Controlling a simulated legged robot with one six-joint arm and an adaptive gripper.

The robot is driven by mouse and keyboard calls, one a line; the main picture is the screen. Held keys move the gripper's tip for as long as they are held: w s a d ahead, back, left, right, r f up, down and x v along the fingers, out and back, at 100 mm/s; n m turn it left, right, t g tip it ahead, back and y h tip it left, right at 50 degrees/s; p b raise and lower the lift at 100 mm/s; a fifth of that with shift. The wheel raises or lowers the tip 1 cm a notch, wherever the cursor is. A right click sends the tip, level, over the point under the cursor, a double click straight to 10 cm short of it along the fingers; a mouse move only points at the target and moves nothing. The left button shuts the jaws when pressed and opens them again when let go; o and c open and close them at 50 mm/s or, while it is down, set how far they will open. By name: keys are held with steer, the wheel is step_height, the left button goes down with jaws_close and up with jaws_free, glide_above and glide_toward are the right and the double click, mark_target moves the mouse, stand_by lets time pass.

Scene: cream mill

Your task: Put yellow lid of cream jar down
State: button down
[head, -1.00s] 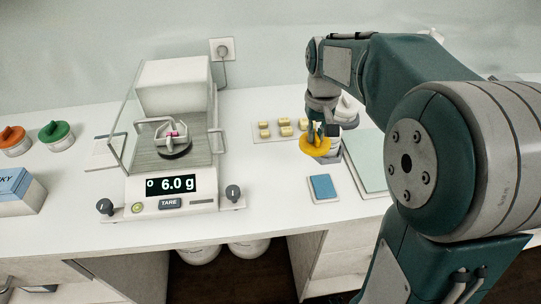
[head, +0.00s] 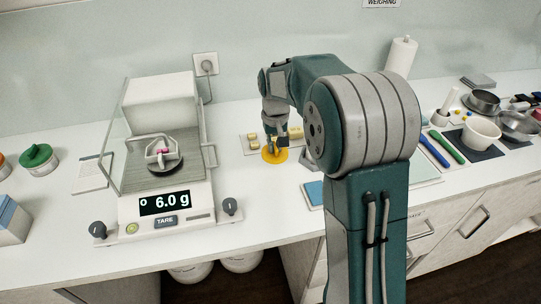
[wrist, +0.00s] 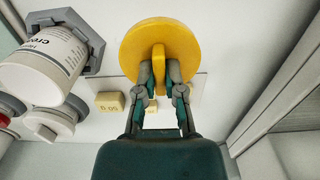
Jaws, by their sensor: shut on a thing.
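The yellow lid (head: 275,156) is a round disc with a raised grip bar. It also shows in the wrist view (wrist: 131,52), where my gripper (wrist: 159,72) is shut on the bar with one finger on each side. In the head view my gripper (head: 273,147) is over the worktop, to the right of the balance. Whether the lid touches the worktop is hard to tell. A white cream jar (wrist: 42,62) sits in a grey hexagonal holder (wrist: 92,35) at the left of the wrist view, beside the lid.
A balance (head: 165,205) reading 6.0 g stands left of the lid. Small yellow blocks (head: 253,137) lie on a board close by. A blue pad (head: 313,193) is in front. A green lid (head: 38,156) is far left. Bowls and a white mortar (head: 481,137) stand at the right.

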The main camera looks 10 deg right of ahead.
mark_target(273, 155)
steer(key=shift+w+f, duration=0.9)
steer(key=shift+f, duration=0.15)
steer(key=shift+w+d+f, duration=0.25)
steer(key=shift+w+f, duration=0.1)
steer(key=shift+f, duration=0.15)
step_height(273, 155, down, 2)
steer(key=shift+f, duration=0.25)
steer(key=shift+a+f, duration=0.1)
steer(key=shift+f, duration=0.15)
steer(key=shift+a, duration=0.25)
steer(key=c, duration=0.9)
jaws_free()
steer(key=shift+o, duration=0.8)
steer(key=shift+d, duration=0.25)
